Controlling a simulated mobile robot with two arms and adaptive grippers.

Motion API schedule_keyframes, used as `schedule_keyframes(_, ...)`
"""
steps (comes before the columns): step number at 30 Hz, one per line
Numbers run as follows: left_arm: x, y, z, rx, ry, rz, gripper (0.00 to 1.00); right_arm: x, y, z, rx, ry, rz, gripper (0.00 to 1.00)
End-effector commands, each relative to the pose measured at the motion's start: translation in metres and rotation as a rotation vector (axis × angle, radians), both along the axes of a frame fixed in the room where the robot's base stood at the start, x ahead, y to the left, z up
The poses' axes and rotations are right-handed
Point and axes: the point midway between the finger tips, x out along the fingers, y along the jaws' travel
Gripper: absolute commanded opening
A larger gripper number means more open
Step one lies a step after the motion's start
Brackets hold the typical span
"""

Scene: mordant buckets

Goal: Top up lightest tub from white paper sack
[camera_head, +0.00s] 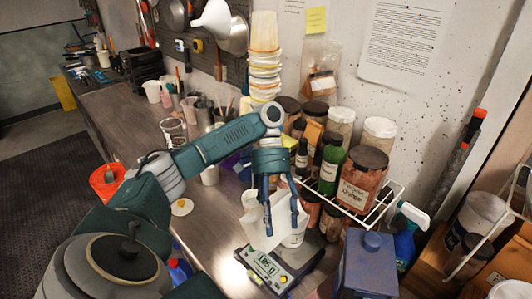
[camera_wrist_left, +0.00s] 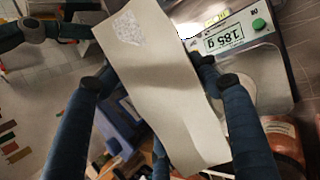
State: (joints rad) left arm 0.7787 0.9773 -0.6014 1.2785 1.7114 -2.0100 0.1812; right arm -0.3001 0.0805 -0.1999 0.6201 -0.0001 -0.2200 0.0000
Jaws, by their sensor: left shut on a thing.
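My left gripper (camera_head: 281,222) points down above the scale and is shut on the white paper sack (camera_head: 257,226). The sack hangs tilted between the fingers, and it fills the middle of the left wrist view (camera_wrist_left: 160,95) as a pale sheet-like shape with a small printed patch. Its mouth and contents cannot be made out. My right gripper is not in view.
A white wire rack with jars (camera_head: 360,180) stands just right of the scale. A blue container (camera_head: 370,262) is in front of it. Stacked tubs (camera_head: 264,60) rise behind the gripper. An orange bucket (camera_head: 106,180) is at the left. The bench's front left is fairly clear.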

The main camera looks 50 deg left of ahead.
Motion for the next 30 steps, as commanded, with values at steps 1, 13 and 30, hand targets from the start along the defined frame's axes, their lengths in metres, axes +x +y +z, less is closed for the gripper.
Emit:
schedule_keyframes(1,0.0001,-0.0002,0.0004,0.000,0.000,-0.001,0.27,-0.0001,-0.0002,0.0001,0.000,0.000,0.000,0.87)
schedule_keyframes(13,0.0001,-0.0002,0.0004,0.000,0.000,-0.001,0.27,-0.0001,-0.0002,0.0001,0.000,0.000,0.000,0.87)
schedule_keyframes(30,0.0029,0.0002,0.0041,-0.003,0.043,0.000,0.27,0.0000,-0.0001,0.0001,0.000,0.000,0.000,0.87)
